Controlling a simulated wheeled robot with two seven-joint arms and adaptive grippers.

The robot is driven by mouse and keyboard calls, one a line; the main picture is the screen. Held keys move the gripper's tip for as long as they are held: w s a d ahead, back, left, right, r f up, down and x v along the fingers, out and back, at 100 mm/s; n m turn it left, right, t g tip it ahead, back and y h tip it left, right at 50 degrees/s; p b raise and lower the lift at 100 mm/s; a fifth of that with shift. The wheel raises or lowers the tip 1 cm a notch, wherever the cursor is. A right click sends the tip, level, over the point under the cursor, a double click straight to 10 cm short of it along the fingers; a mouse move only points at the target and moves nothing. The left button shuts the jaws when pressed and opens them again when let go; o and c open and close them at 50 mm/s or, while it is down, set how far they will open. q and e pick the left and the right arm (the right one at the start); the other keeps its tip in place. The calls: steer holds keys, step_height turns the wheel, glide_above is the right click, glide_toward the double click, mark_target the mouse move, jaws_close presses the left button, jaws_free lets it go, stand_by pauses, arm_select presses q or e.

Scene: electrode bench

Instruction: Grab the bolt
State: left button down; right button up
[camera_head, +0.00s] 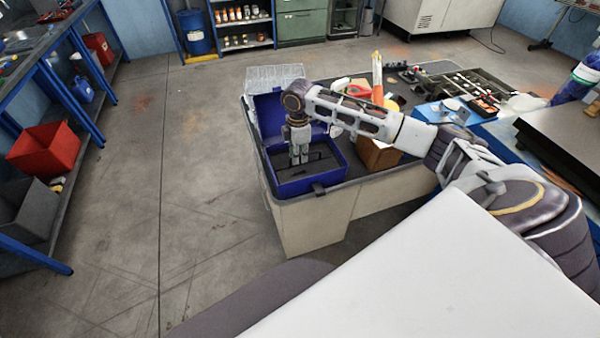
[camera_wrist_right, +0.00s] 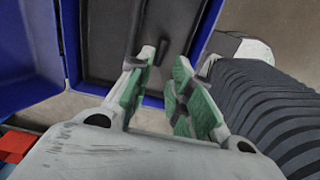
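My right gripper (camera_head: 299,160) points down into an open blue case (camera_head: 328,181) on the bench. In the right wrist view its two green-padded fingers (camera_wrist_right: 164,65) stand apart, with nothing clearly held between them. The dark floor of the blue case (camera_wrist_right: 68,42) lies below the fingertips. A slim dark item (camera_wrist_right: 138,28) lies on that floor near the left fingertip; I cannot tell whether it is the bolt. No bolt can be made out clearly in either view. My left gripper is not in view.
The case's raised lid (camera_head: 268,112) stands at its back. A clear plastic box (camera_head: 275,77) is behind it. A brown box (camera_head: 378,155) stands close to the right, under my arm. Tools and trays crowd the bench further right. Open floor lies to the left.

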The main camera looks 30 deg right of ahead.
mark_target(300, 171)
steer(key=shift+f, duration=1.25)
steer(key=shift+s+d+f, duration=0.1)
steer(key=shift+d+f, duration=0.05)
steer(key=shift+f, duration=1.15)
steer(key=shift+d+f, duration=0.1)
steer(key=shift+f, duration=1.2)
jaws_close()
